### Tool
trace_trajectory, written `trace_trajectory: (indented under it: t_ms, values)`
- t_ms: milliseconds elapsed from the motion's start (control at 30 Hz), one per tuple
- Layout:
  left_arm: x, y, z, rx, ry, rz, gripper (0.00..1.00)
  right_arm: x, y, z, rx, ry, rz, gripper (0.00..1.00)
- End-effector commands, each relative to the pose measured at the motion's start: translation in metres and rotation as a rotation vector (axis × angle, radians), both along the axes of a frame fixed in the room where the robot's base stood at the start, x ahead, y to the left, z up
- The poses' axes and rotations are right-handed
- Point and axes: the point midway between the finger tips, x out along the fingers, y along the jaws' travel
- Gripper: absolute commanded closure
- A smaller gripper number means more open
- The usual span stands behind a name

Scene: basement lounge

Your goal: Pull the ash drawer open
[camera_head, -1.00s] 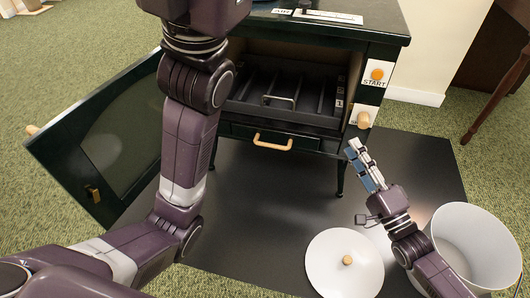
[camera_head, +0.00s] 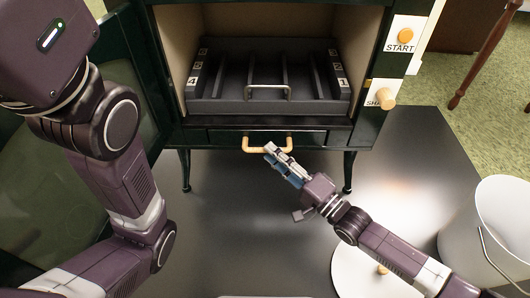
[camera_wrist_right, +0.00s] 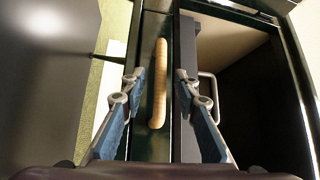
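The ash drawer (camera_head: 222,137) is a narrow dark green front below the stove's firebox, with a light wooden bar handle (camera_head: 267,149). It looks shut. My right gripper (camera_head: 270,152) is just in front of the handle. In the right wrist view the handle (camera_wrist_right: 158,85) runs between the two spread fingers of the right gripper (camera_wrist_right: 160,82), which look apart from it. My left arm comes in at the left of the head view; its gripper is out of the frame.
The firebox holds a grey slotted grate tray (camera_head: 268,105) with a metal handle. The stove door (camera_head: 100,215) stands open at the left, behind my left arm. A white lid (camera_head: 355,270) and a white bucket (camera_head: 505,225) are at the right on the dark floor plate (camera_head: 235,225).

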Motion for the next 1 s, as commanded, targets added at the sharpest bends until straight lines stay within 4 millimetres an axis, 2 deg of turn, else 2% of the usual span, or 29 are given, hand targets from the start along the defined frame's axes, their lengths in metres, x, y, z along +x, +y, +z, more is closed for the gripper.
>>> trace_trajectory:
  t_ms: [33,133,533,567,800,1000]
  values:
    - [0.0,0.0,-0.009,0.0,0.001,0.0,1.0,0.006,0.006,-0.002,0.003,-0.003,0.001,0.71]
    - [0.0,0.0,-0.014,0.0,0.001,0.0,1.0,0.014,0.014,0.001,0.002,-0.002,0.0,0.71]
    - [0.0,0.0,-0.016,0.001,0.0,0.0,1.0,0.02,0.02,0.004,-0.001,-0.001,0.0,0.71]
    - [0.0,0.0,-0.016,0.001,0.0,0.0,1.0,0.02,0.02,0.004,-0.001,-0.001,0.0,0.72]
    - [0.0,0.0,-0.016,0.001,0.0,0.0,1.0,0.02,0.02,0.004,-0.001,-0.001,0.0,0.99]
    - [0.0,0.0,-0.016,0.001,0.001,0.001,1.0,0.02,0.02,0.004,0.0,0.0,0.0,1.0]
